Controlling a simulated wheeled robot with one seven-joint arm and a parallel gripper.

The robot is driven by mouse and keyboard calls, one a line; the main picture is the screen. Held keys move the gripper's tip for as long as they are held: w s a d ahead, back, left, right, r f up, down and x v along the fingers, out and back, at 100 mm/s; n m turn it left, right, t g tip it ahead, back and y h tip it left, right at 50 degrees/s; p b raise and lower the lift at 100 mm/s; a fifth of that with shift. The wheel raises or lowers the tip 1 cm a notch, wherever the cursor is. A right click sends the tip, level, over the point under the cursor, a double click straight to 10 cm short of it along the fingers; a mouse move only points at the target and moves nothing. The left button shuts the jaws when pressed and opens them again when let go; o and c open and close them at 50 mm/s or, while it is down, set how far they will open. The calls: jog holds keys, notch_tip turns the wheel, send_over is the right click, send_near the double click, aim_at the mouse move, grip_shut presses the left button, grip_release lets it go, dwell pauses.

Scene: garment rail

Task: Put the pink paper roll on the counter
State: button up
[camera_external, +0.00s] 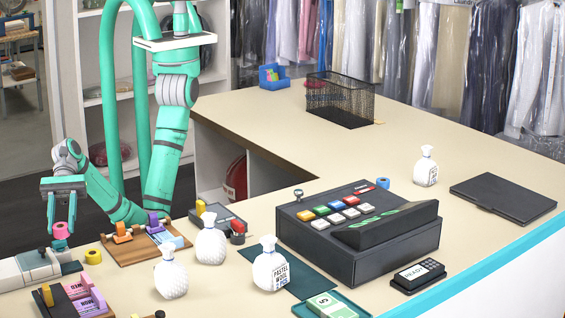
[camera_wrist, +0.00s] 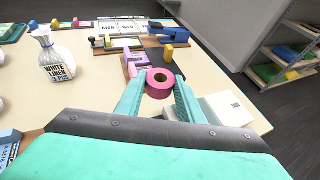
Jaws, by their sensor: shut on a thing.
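The pink paper roll (camera_wrist: 159,84) is between the tips of my gripper (camera_wrist: 158,88) in the wrist view, and its round open core faces the camera. In the external view the pink paper roll (camera_external: 61,230) hangs at the far left, below my gripper (camera_external: 61,208), which is shut on it. It appears to be above the left part of the counter (camera_external: 262,120), beside a white and grey device (camera_external: 30,268). I cannot tell exactly how high it is.
A yellow roll (camera_external: 93,257) lies near the device. A black wire basket (camera_external: 340,97) stands at the back. The counter's middle is mostly clear.

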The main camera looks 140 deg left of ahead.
aim_at(104, 273)
jog(key=w+a+f+n+t+y, duration=0.1)
jog(key=w+a+f+n+y, duration=0.2)
jog(key=w+a, duration=0.4)
jog(key=shift+s+a+f, duration=0.15)
jog(key=shift+s+f, duration=0.05)
jog(key=shift+f, duration=1.2)
jog(key=shift+s+a+f, duration=0.15)
jog(key=shift+f, duration=1.25)
jog(key=shift+s+a+f, duration=0.15)
jog(key=shift+s+f, duration=0.05)
jog(key=shift+f, duration=1.2)
jog(key=shift+f, duration=0.15)
jog(key=o, duration=1)
jog(key=shift+s+r, duration=0.15)
jog(key=shift+r, duration=0.05)
jog(key=v, duration=1.1)
jog(key=shift+s+a+r, duration=0.1)
jog(key=shift+s+a, duration=0.1)
jog(key=shift+s, duration=0.1)
